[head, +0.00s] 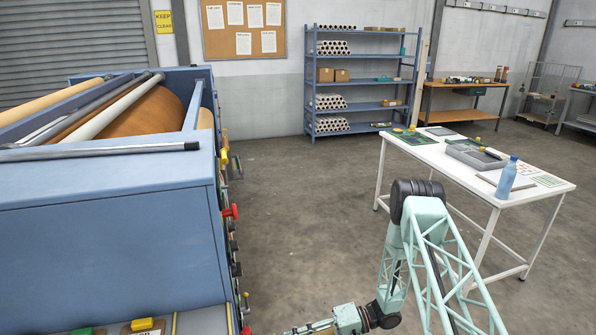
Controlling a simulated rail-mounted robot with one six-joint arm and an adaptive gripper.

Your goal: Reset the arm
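My arm comes in from the lower right with pale green lattice links and a black joint at the elbow. Its forearm drops toward the bottom edge in the head view, where the wrist part points left toward the press. My gripper is not visible; the arm's end runs to the bottom edge of the picture. The blue calender press (110,245) stands at left, with orange and pale rollers on top and knobs along its right side. I see a floor gap between the press and the elbow; whether the arm's end is clear of the press cannot be told.
A white table (478,178) with a blue bottle (507,178) and trays stands right of the arm. A blue shelf (360,85) and an orange-topped bench (465,90) stand behind. The grey floor (290,210) between press and table is free.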

